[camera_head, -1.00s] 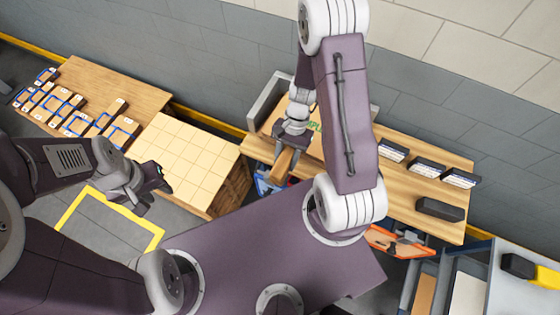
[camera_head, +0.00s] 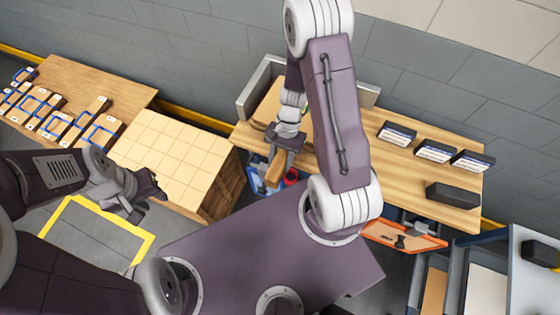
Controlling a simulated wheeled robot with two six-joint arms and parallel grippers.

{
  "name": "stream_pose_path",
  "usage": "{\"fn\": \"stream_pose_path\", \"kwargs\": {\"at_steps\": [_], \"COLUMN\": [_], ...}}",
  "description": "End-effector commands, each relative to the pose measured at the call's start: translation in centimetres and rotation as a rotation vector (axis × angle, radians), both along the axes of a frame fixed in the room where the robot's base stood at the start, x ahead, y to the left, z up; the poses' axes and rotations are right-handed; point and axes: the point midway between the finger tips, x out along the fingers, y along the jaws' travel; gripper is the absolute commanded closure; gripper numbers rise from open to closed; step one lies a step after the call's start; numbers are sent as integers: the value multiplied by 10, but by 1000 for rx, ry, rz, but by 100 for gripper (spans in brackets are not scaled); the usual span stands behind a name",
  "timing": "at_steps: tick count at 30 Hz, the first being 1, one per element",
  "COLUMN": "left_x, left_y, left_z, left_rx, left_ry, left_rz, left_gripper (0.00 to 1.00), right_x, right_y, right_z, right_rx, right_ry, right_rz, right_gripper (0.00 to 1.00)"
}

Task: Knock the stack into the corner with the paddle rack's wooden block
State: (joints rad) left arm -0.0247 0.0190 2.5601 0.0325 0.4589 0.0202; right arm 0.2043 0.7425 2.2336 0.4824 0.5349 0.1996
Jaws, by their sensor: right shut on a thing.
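My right gripper (camera_head: 281,152) is shut on a wooden block (camera_head: 275,171), which hangs at the front edge of the wooden table. A grey corner fence (camera_head: 258,92) stands at the back left of this table. Something with a bit of green shows behind my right arm; I cannot tell if it is the stack, as the arm hides most of it. My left gripper (camera_head: 142,198) is empty, its fingers apart, in front of a pale gridded block (camera_head: 172,150). I cannot make out which thing is the paddle rack.
Several labelled wooden pieces with blue frames (camera_head: 40,100) lie on the left table. Small dark boxes (camera_head: 397,134) and a black case (camera_head: 453,195) stand on the right of the wooden table (camera_head: 400,170). Blue and red bins (camera_head: 262,186) sit below its front edge.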

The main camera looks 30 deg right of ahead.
Motion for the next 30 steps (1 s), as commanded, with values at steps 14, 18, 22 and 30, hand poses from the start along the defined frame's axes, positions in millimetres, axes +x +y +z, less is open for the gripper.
{"fn": "stream_pose_path", "kwargs": {"at_steps": [14, 18, 22, 30], "left_x": [0, 0, 0, 0], "left_y": [0, 0, 0, 0], "left_z": [1, 3, 4, 8], "left_rx": [0, 0, 0, 0], "left_ry": [0, 0, 0, 0], "left_rz": [0, 0, 0, 0], "left_gripper": [64, 64, 64, 64], "right_x": [2, 5, 8, 13], "right_y": [-3, -6, -9, -15], "right_z": [-1, -1, -1, -1], "right_rx": [1, 1, 1, 1], "right_ry": [0, 0, 0, 1], "right_rz": [1, 0, 0, 0], "right_gripper": [100, 100, 100, 100]}}
